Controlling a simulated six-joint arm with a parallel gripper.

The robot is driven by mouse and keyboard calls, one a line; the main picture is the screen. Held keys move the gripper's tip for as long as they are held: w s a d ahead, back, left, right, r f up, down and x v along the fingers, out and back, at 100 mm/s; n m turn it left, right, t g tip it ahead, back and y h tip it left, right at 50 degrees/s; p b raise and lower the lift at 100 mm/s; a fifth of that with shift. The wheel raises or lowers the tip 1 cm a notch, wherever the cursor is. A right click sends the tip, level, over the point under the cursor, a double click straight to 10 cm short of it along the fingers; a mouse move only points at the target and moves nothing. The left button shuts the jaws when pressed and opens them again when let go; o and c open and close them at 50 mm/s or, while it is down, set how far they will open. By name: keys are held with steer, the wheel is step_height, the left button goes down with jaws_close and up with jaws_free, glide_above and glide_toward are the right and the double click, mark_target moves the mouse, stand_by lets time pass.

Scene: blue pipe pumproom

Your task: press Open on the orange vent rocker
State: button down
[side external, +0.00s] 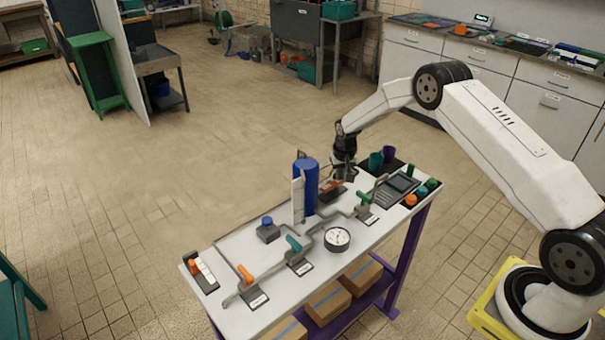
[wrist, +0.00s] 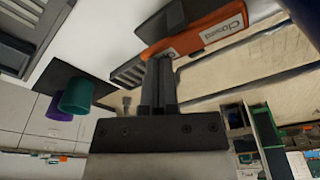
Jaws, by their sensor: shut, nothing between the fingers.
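The orange vent rocker (side external: 330,186) sits on a dark base behind the blue cylinder, on the far side of the table. In the wrist view the orange rocker (wrist: 205,38) is close, with a white label that seems to read "Closed" on its right part. My gripper (side external: 345,172) is low beside the rocker in the side view. In the wrist view my gripper (wrist: 160,62) is shut and empty, its tips overlapping the rocker's lower left end. I cannot tell whether they touch it. No "Open" label is readable.
The blue cylinder (side external: 312,188) stands close to the rocker. Teal (side external: 376,161) and purple (side external: 389,153) cups stand behind it. Green (side external: 364,198), teal (side external: 293,243) and orange (side external: 245,274) valve handles, a round gauge (side external: 337,239) and a grey panel (side external: 397,188) share the tabletop.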

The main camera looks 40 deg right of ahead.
steer(key=shift+s+f, duration=0.1)
steer(key=shift+f, duration=0.35)
stand_by(0.6)
steer(key=shift+r, duration=0.15)
step_height(320, 180, up, 8)
steer(key=shift+r, duration=0.2)
stand_by(0.9)
steer(key=s+a+r+n, duration=0.3)
steer(key=s+a+r, duration=0.5)
steer(key=s+a, duration=0.35)
steer(key=s+a+n+t, duration=0.1)
steer(key=s+a+n, duration=0.2)
steer(key=s, duration=1.4)
steer(key=shift+s+a+r+y, duration=0.15)
steer(key=shift+a+r+y, duration=0.3)
steer(key=shift+a, duration=0.55)
